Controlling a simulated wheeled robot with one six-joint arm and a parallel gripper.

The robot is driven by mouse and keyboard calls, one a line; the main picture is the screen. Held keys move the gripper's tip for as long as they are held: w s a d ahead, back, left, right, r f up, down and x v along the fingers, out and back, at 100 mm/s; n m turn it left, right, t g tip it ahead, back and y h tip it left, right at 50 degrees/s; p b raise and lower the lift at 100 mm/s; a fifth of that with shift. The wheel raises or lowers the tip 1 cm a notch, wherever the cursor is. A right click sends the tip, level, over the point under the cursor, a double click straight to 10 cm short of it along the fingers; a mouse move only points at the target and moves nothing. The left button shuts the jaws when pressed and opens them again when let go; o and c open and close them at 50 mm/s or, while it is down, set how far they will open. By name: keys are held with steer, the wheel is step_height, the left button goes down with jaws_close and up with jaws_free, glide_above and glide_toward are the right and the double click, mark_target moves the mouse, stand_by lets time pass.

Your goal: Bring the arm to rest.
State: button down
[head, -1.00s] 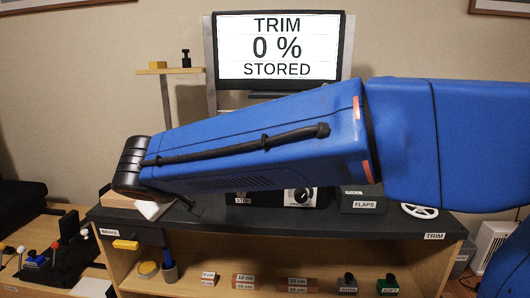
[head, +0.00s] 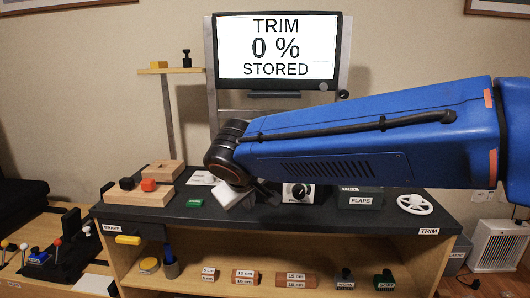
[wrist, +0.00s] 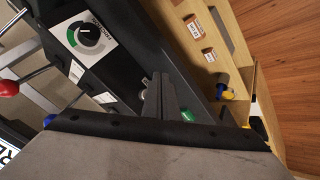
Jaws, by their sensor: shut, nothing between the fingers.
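My blue arm spans the right half of the head view, with its black wrist joint above the middle of the dark desk (head: 310,218). My gripper (wrist: 160,92) shows in the wrist view, its two grey fingers together with nothing between them. It points over the dark panel, apart from the knob and the shelf. In the head view the fingers are largely hidden by the wrist. The screen (head: 277,47) reads "TRIM 0 % STORED". The white trim wheel (head: 414,204) is at the right of the desk.
Wooden blocks (head: 140,197) with red and black knobs stand at the desk's left. A dial (head: 299,192) and the FLAPS box (head: 360,198) are close below my arm. A yellow brake handle (head: 127,240) sticks out at the front left. The shelf below holds labelled blocks.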

steer(key=s+d+f+m+g, duration=0.15)
steer(key=s+d, duration=0.25)
steer(key=d, duration=0.8)
steer(key=s+d+f+m+g, duration=0.1)
steer(key=s+d+f+m, duration=0.25)
steer(key=d, duration=0.85)
steer(key=s+d+f+m, duration=0.1)
steer(key=s+d+f, duration=0.2)
steer(key=s, duration=0.4)
steer(key=s+d+f+m, duration=0.2)
steer(key=s+d+f, duration=0.2)
steer(key=s+d, duration=0.2)
steer(key=shift+s+d, duration=0.15)
steer(key=shift+s, duration=0.65)
steer(key=shift+g, duration=0.25)
